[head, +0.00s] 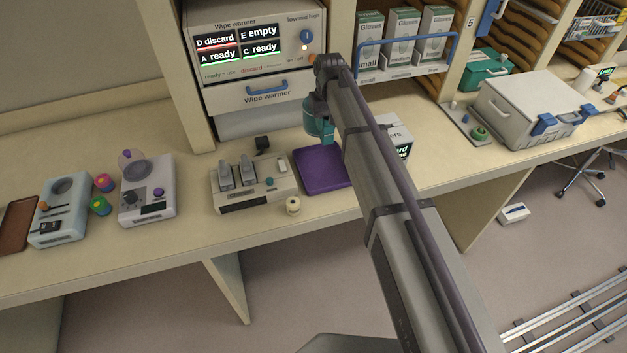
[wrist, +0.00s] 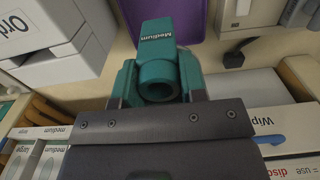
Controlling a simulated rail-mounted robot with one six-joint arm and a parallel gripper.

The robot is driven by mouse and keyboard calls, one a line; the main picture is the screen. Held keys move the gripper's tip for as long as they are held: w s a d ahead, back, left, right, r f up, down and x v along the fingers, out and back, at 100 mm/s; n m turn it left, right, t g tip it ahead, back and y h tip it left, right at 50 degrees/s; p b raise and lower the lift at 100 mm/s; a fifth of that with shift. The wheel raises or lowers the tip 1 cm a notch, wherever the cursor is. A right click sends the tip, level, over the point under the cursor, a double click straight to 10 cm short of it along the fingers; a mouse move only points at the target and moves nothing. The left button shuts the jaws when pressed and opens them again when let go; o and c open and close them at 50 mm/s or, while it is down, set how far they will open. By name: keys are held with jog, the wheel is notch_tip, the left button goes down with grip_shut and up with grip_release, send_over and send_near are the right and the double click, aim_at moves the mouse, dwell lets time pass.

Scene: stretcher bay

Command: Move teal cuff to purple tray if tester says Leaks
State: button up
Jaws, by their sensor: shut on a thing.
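My gripper (wrist: 158,80) is shut on the teal cuff (wrist: 160,48), a rolled piece with a "Medium" label and a round opening facing the wrist camera. In the head view my gripper (head: 321,128) hangs over the counter, just above the back of the purple tray (head: 318,176). The arm hides the tray's right side. The tray shows at the top of the wrist view (wrist: 152,12). The cuff appears raised, apart from the tray. A white box (head: 397,128) with a small lit screen (head: 403,152) stands right of the tray, partly behind my arm; its text is unreadable here.
The wipe warmer (head: 258,50) stands behind, its display reading D discard, E empty, A ready, C ready. Glove boxes (head: 402,40) stand in a blue-railed rack at the back.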

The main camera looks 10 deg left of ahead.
aim_at(328, 137)
jog(key=f, duration=0.1)
jog(key=s+f+b, duration=0.1)
jog(key=f, duration=0.2)
jog(key=shift+s+d+f+b, duration=0.25)
jog(key=shift+d+f+b, duration=0.05)
jog(key=shift+f+b, duration=0.05)
jog(key=shift+s, duration=0.15)
jog(key=shift+a+r, duration=0.1)
notch_tip(328, 137, down, 10)
jog(key=b, duration=1)
jog(key=shift+r+p, duration=0.25)
jog(key=shift+p, duration=0.05)
jog(key=shift+f, duration=0.25)
jog(key=o, duration=1)
jog(key=shift+o, duration=0.2)
jog(key=shift+r, duration=0.1)
